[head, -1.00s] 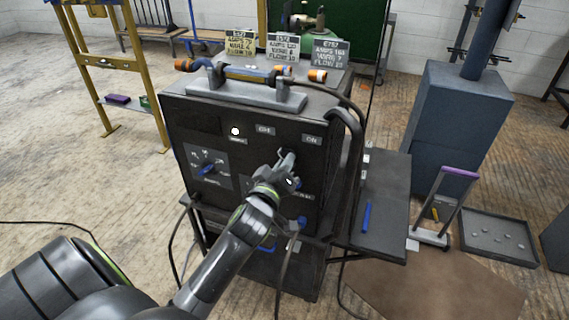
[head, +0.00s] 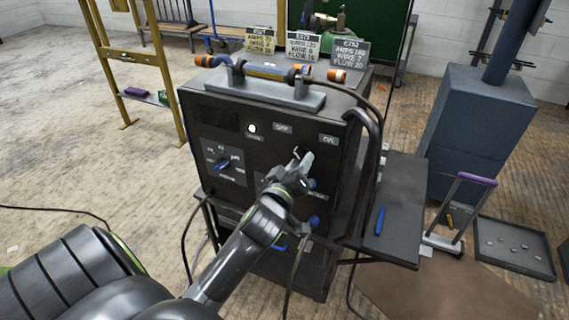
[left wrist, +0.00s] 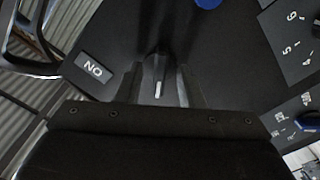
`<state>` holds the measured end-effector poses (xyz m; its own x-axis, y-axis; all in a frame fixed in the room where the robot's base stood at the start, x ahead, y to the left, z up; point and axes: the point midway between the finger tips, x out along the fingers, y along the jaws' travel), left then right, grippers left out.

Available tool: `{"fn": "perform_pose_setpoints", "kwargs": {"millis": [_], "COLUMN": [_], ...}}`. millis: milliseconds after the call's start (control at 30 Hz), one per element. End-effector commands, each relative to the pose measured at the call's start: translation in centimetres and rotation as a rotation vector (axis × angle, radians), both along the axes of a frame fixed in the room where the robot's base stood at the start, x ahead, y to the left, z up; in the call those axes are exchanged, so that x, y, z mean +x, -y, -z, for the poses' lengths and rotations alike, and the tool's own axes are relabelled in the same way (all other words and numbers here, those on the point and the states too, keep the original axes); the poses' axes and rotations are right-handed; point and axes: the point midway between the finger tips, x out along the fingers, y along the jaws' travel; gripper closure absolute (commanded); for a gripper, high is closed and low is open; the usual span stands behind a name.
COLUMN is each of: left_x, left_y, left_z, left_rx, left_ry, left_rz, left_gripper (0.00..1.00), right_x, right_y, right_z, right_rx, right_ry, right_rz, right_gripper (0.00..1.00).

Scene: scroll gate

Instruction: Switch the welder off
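The welder (head: 220,118) is a dark box with a carry handle on top. Its front has an OFF label (head: 282,128), an ON label (head: 328,139) and a white lit lamp (head: 252,128). My left gripper (head: 303,158) is at the panel below these labels. In the left wrist view, a black switch knob (left wrist: 158,70) with a white mark stands between the left gripper's fingers (left wrist: 160,88). Narrow gaps seem to show beside the knob. The ON label (left wrist: 93,68) appears upside down there. The head view hides the knob behind the gripper. My right gripper is out of view.
A blue dial (head: 222,164) sits on the panel's left, and a blue knob (head: 313,221) lower right. Cables hang in front. Three setting cards (head: 303,45) stand on top. A side shelf (head: 398,215) holds a blue marker (head: 380,220). Floor at the left is open.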

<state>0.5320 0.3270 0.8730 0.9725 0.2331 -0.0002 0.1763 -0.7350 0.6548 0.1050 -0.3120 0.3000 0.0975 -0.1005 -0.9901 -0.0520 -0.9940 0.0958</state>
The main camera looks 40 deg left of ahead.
Motion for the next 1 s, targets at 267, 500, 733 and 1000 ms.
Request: {"fn": "perform_pose_setpoints", "kwargs": {"millis": [267, 500, 733, 1000], "left_x": [-5.2, -9.9, -13.6, -15.8], "left_y": [1.2, 2.3, 3.2, 3.8], "left_z": [0.2, 0.2, 0.1, 0.0], "left_rx": [-0.005, -0.005, -0.004, -0.001], "left_ry": [-0.003, -0.002, -0.001, -0.001], "left_rz": [-0.003, -0.002, -0.004, 0.0], "left_gripper": [0.66, 0.66, 0.66, 0.66], "right_x": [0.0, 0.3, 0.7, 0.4], "right_y": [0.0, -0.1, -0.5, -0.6], "right_z": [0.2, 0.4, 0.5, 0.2], "right_rx": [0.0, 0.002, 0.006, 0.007], "right_ry": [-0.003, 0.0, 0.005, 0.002], "right_rz": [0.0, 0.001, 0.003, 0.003], "right_gripper": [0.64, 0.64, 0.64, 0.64]}}
